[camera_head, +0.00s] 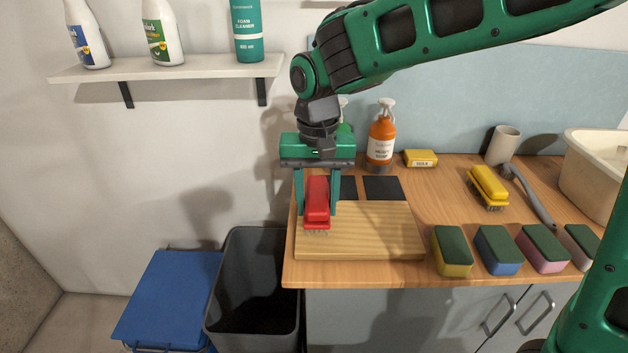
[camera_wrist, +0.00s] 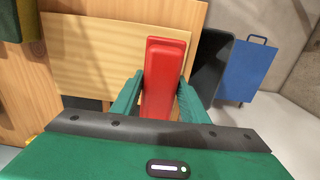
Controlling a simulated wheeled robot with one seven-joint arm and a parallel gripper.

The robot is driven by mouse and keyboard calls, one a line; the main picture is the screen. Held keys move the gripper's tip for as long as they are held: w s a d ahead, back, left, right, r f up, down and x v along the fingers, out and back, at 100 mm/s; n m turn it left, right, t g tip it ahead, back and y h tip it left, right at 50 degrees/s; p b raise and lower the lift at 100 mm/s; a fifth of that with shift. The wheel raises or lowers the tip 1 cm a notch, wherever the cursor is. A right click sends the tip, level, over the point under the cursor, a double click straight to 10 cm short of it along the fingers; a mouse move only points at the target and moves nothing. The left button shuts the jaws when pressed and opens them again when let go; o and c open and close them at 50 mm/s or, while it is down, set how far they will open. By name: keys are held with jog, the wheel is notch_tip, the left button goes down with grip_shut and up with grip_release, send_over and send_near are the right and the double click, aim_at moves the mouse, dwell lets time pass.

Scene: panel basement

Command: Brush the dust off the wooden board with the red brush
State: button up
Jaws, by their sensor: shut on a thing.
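The red brush (camera_head: 317,200) is held between the fingers of my gripper (camera_head: 317,205), over the left part of the wooden board (camera_head: 376,236). Its bristles point down at the board; I cannot tell whether they touch it. In the wrist view the red brush (camera_wrist: 165,72) sits between the two green fingers of my gripper (camera_wrist: 160,95), with the wooden board (camera_wrist: 100,60) beyond. The board lies flat at the left front of the wooden counter. I cannot make out dust on the board in either view.
Several sponges (camera_head: 496,250) stand right of the board. A dark bin (camera_head: 255,290) and a blue-lidded container (camera_head: 168,295) are left of the counter. A shelf (camera_head: 165,69) holds bottles.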

jog(key=shift+d+r, duration=0.1)
jog(key=shift+r, duration=2.45)
